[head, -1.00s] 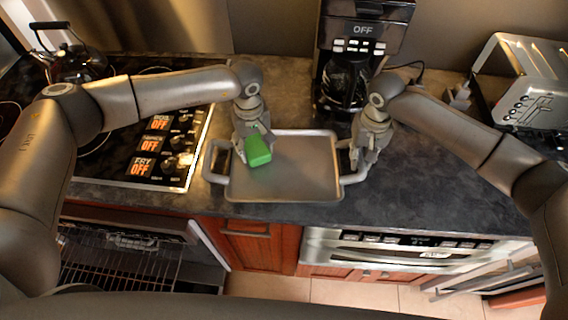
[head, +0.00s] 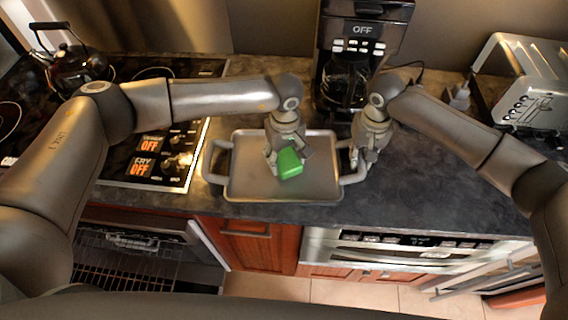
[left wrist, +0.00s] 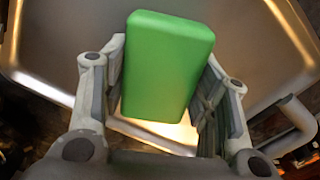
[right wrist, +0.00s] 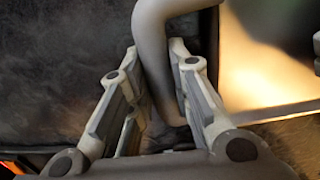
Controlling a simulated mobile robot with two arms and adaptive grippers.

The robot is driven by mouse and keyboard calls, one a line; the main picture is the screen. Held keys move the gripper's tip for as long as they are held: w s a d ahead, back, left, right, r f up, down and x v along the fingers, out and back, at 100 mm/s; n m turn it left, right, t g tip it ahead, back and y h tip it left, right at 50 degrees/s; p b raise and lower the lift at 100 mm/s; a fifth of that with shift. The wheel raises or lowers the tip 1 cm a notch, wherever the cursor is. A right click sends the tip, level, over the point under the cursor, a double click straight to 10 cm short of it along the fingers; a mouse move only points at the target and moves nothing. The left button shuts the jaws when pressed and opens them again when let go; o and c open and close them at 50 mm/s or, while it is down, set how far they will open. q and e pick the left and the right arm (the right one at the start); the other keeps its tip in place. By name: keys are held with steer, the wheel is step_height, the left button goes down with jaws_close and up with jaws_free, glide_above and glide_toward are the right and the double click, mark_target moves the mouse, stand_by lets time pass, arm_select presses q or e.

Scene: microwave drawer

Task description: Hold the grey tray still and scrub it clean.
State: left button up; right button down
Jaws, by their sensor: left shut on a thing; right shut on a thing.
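The grey tray (head: 245,178) lies flat on the dark counter, with a handle at each side. My left gripper (head: 284,165) is shut on a green sponge (head: 290,163) over the middle of the tray. In the left wrist view the sponge (left wrist: 168,65) sits between both fingers; whether it touches the tray surface is hard to tell. My right gripper (head: 362,158) is shut on the tray's right handle (head: 355,176). The handle (right wrist: 155,50) also shows between the fingers in the right wrist view.
A coffee maker (head: 345,75) stands right behind the tray. A stove (head: 135,170) with a kettle (head: 72,68) is to the left. A toaster (head: 525,95) is at the back right. The counter (head: 430,165) right of the tray is clear.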

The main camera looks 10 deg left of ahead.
arm_select(q)
steer(key=shift+r, duration=2.8)
steer(key=shift+a, duration=0.1)
steer(key=shift+a, duration=4.4)
arm_select(e)
steer(key=c, duration=0.6)
jaws_free()
